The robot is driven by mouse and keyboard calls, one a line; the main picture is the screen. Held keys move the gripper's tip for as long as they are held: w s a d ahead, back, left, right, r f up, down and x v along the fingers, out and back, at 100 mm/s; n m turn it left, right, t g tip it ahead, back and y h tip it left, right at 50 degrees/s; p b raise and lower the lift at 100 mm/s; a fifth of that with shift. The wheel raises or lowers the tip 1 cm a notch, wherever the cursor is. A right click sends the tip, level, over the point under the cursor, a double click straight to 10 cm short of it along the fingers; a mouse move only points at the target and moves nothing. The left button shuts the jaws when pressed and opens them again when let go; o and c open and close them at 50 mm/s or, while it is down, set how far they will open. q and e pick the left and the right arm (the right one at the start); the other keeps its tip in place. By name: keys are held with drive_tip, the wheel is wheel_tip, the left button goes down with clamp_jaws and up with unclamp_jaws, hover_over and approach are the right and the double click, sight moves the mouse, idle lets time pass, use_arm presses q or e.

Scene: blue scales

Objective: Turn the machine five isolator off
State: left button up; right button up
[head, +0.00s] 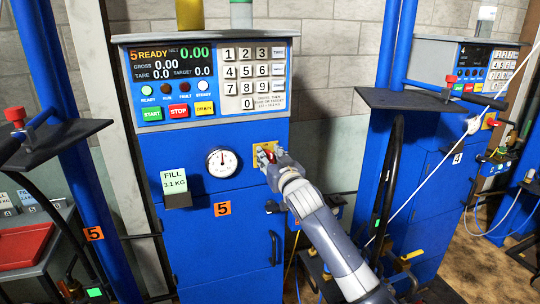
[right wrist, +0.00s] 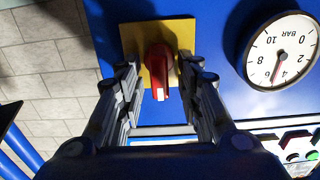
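The machine five isolator is a red knob (right wrist: 159,68) with a white mark on a yellow plate (right wrist: 184,38). In the right wrist view its handle lies along the picture's vertical, with the mark at the lower end. In the head view the yellow plate (head: 256,159) sits on the blue machine front, right of the gauge, and my right gripper (head: 268,155) partly hides it. My right gripper is open, with one finger on each side of the knob in the right wrist view (right wrist: 159,88). Gaps show between knob and fingers. My left gripper is out of view.
Above is machine five's console (head: 205,80), its display (head: 171,62) reading "5 READY" and 0.00. A pressure gauge (head: 222,161) and a fill card (head: 174,184) are to the left. A door handle (head: 273,248) is below. Machine four (head: 425,165) stands at the right.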

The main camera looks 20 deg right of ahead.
drive_tip(key=shift+c, duration=0.5)
drive_tip(key=shift+w, duration=0.1)
clamp_jaws()
drive_tip(key=n+p, duration=0.1)
drive_tip(key=n, duration=0.2)
drive_tip(key=shift+a+p, duration=0.15)
drive_tip(key=shift+p, duration=0.2)
drive_tip(key=n, duration=0.2)
drive_tip(key=n+p, duration=0.1)
drive_tip(key=shift+a+n, duration=0.2)
drive_tip(key=shift+n, duration=0.2)
drive_tip(key=n+p, duration=0.1)
drive_tip(key=n, duration=0.2)
drive_tip(key=f+n+p, duration=0.1)
drive_tip(key=n, duration=0.3)
drive_tip(key=n+p, duration=0.2)
drive_tip(key=n, duration=0.2)
drive_tip(key=shift+a+f, duration=0.2)
drive_tip(key=shift+a, duration=0.1)
